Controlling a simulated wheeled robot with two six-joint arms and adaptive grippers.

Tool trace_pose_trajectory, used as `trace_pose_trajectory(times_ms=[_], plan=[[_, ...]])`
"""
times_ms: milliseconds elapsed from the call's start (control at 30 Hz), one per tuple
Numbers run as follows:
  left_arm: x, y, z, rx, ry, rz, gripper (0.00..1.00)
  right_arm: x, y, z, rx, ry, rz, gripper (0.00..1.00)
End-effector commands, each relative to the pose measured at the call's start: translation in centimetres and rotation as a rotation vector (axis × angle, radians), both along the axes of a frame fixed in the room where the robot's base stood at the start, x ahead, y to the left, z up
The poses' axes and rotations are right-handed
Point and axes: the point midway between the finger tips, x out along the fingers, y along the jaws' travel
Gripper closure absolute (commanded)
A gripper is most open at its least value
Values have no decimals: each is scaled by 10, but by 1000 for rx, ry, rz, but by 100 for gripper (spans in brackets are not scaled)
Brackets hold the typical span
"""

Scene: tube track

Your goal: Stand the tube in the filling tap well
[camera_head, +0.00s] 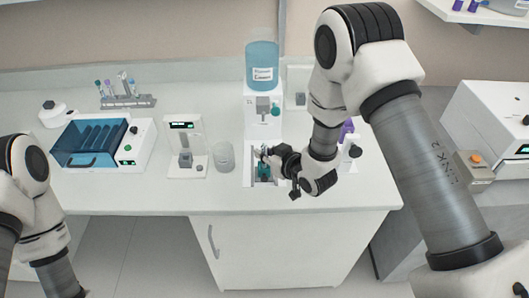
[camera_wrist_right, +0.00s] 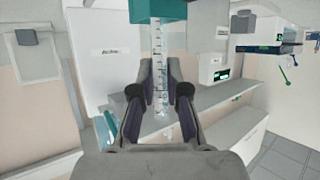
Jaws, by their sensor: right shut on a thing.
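The tube (camera_wrist_right: 158,55) is clear with dark graduation marks and a teal top (camera_wrist_right: 158,10). It stands roughly upright between the fingers of my right gripper (camera_wrist_right: 160,90), which is shut on it. In the head view my right gripper (camera_head: 270,164) is low in front of the filling tap (camera_head: 263,107), over its base (camera_head: 250,180). A teal part (camera_head: 264,172) shows beside the fingers there. The gripper hides much of the well, so I cannot tell whether the tube's lower end is inside it. My left gripper is out of view; only the left arm shows.
A blue bottle (camera_head: 262,66) tops the filling tap. The front counter strip (camera_head: 130,200) is clear.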

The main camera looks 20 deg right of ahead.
Motion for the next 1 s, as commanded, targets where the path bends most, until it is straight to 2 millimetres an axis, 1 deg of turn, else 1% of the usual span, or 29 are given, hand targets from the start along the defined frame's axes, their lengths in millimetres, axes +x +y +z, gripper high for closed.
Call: trace_pose_trajectory(times_ms=[300, 600, 633, 700, 1000], plan=[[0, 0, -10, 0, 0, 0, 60, 0, 0, -11, 0, 0, 0, 100], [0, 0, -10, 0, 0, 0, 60, 0, 0, -12, 0, 0, 0, 100], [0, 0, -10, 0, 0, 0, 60, 0, 0, -12, 0, 0, 0, 79], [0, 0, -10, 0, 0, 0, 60, 0, 0, -12, 0, 0, 0, 57], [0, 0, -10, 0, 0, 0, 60, 0, 0, -12, 0, 0, 0, 57]])
